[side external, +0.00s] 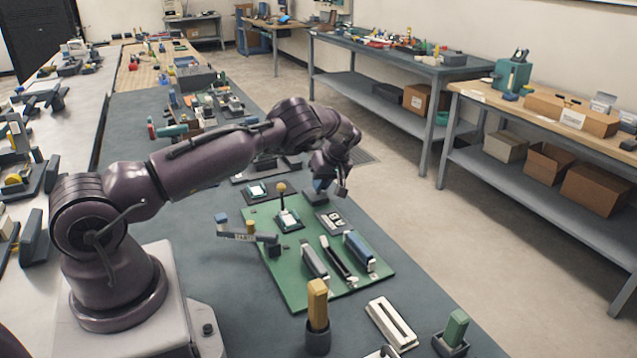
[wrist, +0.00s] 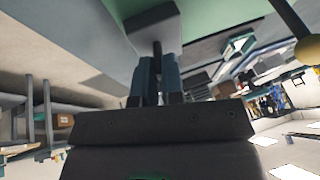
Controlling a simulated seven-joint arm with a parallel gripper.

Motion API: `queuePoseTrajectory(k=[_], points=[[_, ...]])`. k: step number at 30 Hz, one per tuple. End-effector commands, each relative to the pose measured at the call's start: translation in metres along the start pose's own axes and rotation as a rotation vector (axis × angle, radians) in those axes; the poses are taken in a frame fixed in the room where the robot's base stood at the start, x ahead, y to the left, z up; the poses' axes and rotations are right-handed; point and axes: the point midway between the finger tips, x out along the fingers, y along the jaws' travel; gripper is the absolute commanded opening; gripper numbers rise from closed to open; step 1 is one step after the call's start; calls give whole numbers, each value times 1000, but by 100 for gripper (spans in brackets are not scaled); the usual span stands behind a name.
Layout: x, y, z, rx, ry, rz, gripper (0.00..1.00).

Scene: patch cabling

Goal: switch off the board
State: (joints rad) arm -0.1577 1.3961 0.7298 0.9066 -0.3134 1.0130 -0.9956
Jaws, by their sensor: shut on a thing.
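The green board (side external: 290,291) lies on the dark bench top and carries several parts. A dark switch block (side external: 315,197) sits at its far edge, and it shows at the top of the wrist view (wrist: 143,22). My gripper (side external: 320,187) is down at this block. In the wrist view my two blue-grey fingers (wrist: 157,75) are shut on a thin dark lever (wrist: 157,48) that stands out from the block. The fingers partly hide the lever, and I cannot tell which way it is thrown.
A yellow ball on a stem (side external: 281,187) stands close left of my gripper and shows at right in the wrist view (wrist: 308,50). Slotted modules (side external: 358,250) sit on the board's near part. A yellow block in a holder (side external: 317,305) stands in front. Open floor lies right.

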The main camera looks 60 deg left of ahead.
Motion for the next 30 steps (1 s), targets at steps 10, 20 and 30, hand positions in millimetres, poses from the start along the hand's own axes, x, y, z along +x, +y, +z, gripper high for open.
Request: queuePoseTrajectory(k=[10, 20, 30], points=[[-1, 4, 0, 30, -1, -75, 0], [-1, 4, 0, 34, -3, -85, 0], [0, 4, 0, 34, -3, -85, 34]])
